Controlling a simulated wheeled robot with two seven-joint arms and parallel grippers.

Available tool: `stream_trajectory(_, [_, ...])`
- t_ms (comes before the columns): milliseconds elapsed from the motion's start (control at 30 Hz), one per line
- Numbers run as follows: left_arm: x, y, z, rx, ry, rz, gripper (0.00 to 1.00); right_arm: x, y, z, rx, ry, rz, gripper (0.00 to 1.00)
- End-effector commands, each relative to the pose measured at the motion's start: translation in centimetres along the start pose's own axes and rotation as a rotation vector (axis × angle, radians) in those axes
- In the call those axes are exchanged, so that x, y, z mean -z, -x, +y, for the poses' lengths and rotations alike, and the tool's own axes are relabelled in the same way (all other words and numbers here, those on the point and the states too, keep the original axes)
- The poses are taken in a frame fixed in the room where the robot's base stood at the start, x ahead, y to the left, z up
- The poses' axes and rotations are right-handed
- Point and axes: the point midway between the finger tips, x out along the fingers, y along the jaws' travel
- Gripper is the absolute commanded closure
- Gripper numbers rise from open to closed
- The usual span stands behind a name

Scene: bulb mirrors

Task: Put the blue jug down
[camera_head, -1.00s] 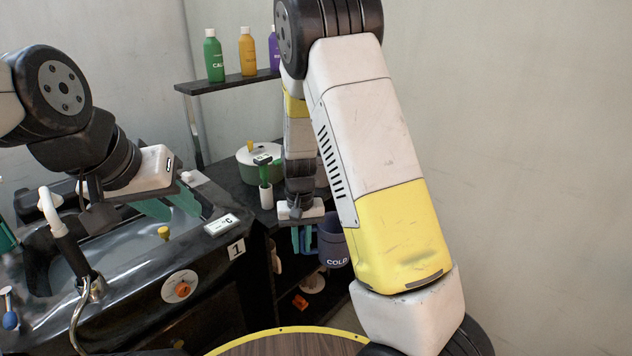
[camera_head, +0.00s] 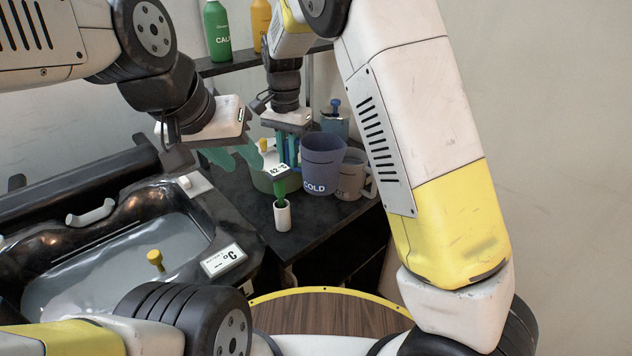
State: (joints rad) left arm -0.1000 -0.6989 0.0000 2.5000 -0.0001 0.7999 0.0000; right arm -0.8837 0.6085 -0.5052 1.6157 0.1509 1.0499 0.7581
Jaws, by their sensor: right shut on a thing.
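The blue jug (camera_head: 322,160) marked COLD is upright at the dark counter (camera_head: 330,222), right of centre. My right gripper (camera_head: 288,150) is shut on the jug's left side, where the handle is mostly hidden by the fingers. I cannot tell whether the jug's base touches the counter or is slightly above it. My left gripper (camera_head: 234,157) is empty, with its teal fingers apart, between the sink and the counter, left of the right gripper.
A grey mug (camera_head: 352,180) stands close behind the jug on its right. A shelf (camera_head: 222,67) holds bottles.

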Motion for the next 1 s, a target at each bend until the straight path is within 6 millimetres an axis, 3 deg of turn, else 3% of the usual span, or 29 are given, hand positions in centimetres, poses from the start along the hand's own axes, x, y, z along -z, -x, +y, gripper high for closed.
stream_trajectory(200, [0.0,0.0,0.0,0.0,0.0,0.001,0.64,-0.2,-4.2,0.0,-0.004,-0.004,-0.001,1.0])
stream_trajectory(633, [0.0,0.0,0.0,0.0,0.0,0.001,0.64,-0.2,-9.0,0.0,-0.003,-0.004,-0.002,1.0])
stream_trajectory(1000, [0.0,0.0,0.0,0.0,0.0,0.001,0.64,-0.1,-9.7,0.0,0.0,-0.003,0.0,1.0])
